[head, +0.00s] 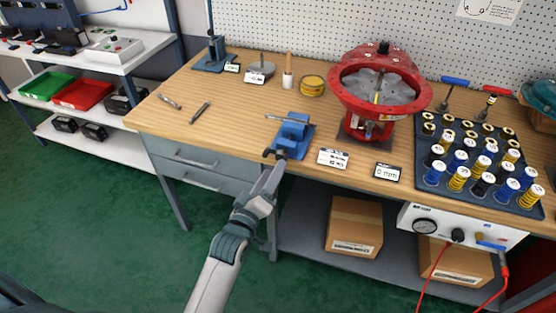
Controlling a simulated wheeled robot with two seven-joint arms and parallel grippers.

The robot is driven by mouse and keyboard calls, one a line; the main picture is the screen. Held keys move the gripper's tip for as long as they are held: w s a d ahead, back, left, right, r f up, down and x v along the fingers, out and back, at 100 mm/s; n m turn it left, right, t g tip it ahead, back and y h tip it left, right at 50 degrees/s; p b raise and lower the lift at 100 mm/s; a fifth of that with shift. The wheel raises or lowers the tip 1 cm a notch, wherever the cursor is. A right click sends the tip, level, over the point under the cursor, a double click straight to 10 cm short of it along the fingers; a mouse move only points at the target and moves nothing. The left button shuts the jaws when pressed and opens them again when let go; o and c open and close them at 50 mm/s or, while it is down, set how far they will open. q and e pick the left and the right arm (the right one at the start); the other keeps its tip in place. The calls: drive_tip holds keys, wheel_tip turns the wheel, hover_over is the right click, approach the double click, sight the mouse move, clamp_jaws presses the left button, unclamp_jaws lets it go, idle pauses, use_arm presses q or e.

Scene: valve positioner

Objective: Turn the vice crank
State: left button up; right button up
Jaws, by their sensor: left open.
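The small blue vice (293,134) stands near the front edge of the wooden workbench. A thin metal rod (278,117) shows at its top and sticks out to the left. My left gripper (275,156) is at the front end of the vice, by the bench edge, and is open. The vice crank is at this front end, largely hidden by or merged with the dark fingertips. I cannot tell whether the fingers touch it. My right gripper is not in view.
A red round actuator (380,85) stands right of the vice. A small display reading in mm (387,172) and a white label card (332,157) lie in front. A tray of springs (480,160) is farther right. The bench left of the vice is mostly clear, with two small tools.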

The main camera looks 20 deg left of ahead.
use_arm(q)
drive_tip(key=shift+w+d, duration=0.2)
drive_tip(key=shift+w, duration=2.3)
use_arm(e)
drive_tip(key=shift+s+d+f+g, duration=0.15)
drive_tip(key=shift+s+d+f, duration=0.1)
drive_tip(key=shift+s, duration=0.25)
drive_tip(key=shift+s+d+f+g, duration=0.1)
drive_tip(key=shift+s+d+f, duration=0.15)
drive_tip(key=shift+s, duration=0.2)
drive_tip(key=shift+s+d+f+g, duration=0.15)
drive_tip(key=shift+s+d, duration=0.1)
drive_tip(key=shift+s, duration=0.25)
use_arm(q)
drive_tip(key=c, duration=1)
drive_tip(key=shift+p, duration=0.3)
drive_tip(key=shift+c, duration=0.2)
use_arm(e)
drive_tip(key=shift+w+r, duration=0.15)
